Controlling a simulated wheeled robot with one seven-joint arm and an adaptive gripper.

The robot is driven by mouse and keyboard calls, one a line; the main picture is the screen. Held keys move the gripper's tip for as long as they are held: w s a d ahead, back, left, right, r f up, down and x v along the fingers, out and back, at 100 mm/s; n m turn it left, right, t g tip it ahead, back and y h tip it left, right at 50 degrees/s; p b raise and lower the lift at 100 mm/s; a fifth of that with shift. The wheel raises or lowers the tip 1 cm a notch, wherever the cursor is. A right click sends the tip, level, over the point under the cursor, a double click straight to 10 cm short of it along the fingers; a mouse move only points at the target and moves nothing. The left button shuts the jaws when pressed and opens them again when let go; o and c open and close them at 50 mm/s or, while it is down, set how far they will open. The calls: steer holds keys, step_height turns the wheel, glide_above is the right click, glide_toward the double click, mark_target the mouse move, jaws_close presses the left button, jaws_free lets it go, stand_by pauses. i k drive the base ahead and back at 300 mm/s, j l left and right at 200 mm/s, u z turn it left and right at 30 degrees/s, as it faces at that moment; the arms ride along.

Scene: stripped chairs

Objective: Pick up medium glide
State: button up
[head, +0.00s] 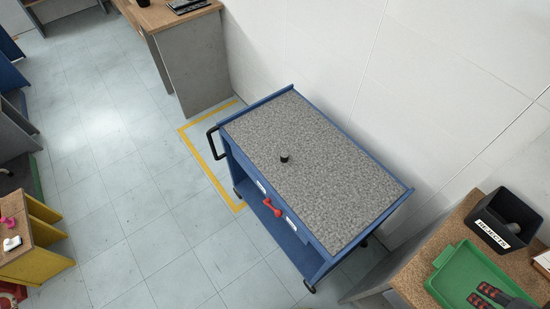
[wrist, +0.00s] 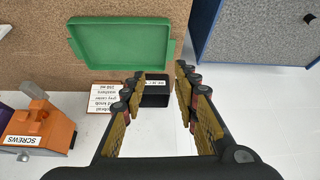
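A small dark cylindrical piece with a lighter top (head: 284,157), which looks like a glide, stands on the speckled grey top of the blue cart (head: 330,190). I cannot tell its size class. A dark spot at the upper right corner of the wrist view (wrist: 308,17) appears to be the same piece. My gripper (head: 487,294) shows at the lower right of the head view, over the green tray and far from the piece. In the wrist view my gripper (wrist: 161,72) has its fingers apart with nothing between them.
The green tray (wrist: 120,42) looks empty. A black bin marked REJECTS (head: 505,220) stands beside it and holds a grey object. A red object (head: 271,208) is at the cart's front side. An orange SCREWS bin (wrist: 45,128) shows at left. Tiled floor left of the cart is clear.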

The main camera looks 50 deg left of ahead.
mark_target(284, 156)
steer(key=j+u, duration=0.1)
steer(key=u, duration=1.7)
steer(key=i+j+z, duration=0.1)
steer(key=z, duration=0.4)
steer(key=i+j+z, duration=0.2)
steer(key=z, duration=0.25)
